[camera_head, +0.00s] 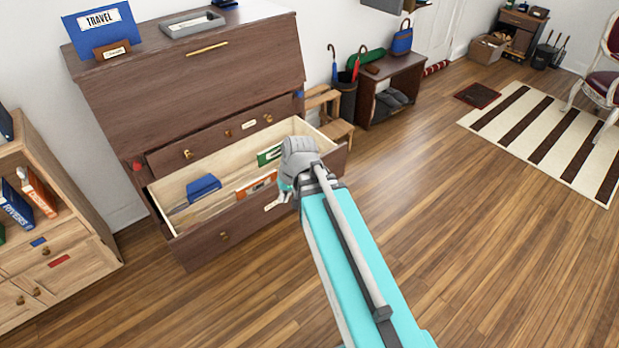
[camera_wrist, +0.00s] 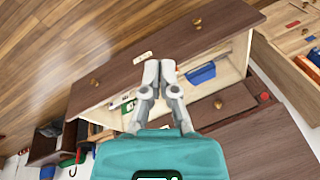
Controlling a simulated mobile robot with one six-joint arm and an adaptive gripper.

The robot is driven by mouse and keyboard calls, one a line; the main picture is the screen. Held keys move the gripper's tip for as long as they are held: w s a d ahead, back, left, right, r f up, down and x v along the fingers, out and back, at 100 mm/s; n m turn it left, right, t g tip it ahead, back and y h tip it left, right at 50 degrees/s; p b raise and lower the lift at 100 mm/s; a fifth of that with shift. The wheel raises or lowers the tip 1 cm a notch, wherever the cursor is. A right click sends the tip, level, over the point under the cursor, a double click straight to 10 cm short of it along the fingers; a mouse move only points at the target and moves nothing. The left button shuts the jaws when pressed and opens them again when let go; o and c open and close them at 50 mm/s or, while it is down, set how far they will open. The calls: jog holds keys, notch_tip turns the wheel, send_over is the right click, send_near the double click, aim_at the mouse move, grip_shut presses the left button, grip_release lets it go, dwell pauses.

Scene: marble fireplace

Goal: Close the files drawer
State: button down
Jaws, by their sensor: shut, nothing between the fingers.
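A wide drawer (camera_head: 205,248) is pulled open at the bottom of a dark wooden cabinet (camera_head: 195,75). Its front panel (camera_wrist: 225,38) has two brass knobs and a pale label (camera_wrist: 143,57), whose text I cannot read. Inside are a blue object (camera_head: 203,187), an orange folder or card (camera_head: 263,183) and a green card (camera_head: 269,155). My gripper (camera_wrist: 160,66) is shut and empty, near the middle of the front panel by the label. In the head view my gripper (camera_head: 286,188) hides part of the drawer; I cannot tell whether it touches the panel.
A closed narrow drawer (camera_head: 220,138) sits above the open one. A light wooden shelf unit (camera_head: 75,235) stands at left. An umbrella stand (camera_head: 344,100) and a bench (camera_head: 398,78) stand right of the cabinet. The wooden floor (camera_head: 470,240) in front is clear.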

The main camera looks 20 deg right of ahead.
jog(key=w+d+f+m+t+y+b, duration=0.35)
jog(key=w+f+b, duration=0.35)
jog(key=b, duration=0.4)
jog(key=w+d+f+m+t+y+b, duration=0.2)
jog(key=w+d+f+t+b, duration=0.3)
jog(key=f+b, duration=0.55)
jog(key=w+d+f+m+t+h+b, duration=0.1)
jog(key=w+d+f+m+t+b, duration=0.2)
jog(key=d+b, duration=0.5)
jog(key=w+d+f+m+t+h+b, duration=0.1)
jog(key=w+d+f+m+t+b, duration=0.2)
jog(key=d+b, duration=0.5)
notch_tip(320, 180, down, 2)
jog(key=m+t+b, duration=0.1)
jog(key=m+b, duration=0.1)
jog(key=b, duration=0.3)
jog(key=shift+w+d+f, duration=0.2)
jog(key=shift+w+d, duration=0.1)
jog(key=shift+d, duration=0.1)
jog(key=shift+w+h, duration=0.15)
jog(key=shift+h, duration=0.1)
jog(key=x, duration=1.3)
jog(key=shift+w+a, duration=0.2)
jog(key=shift+w, duration=0.1)
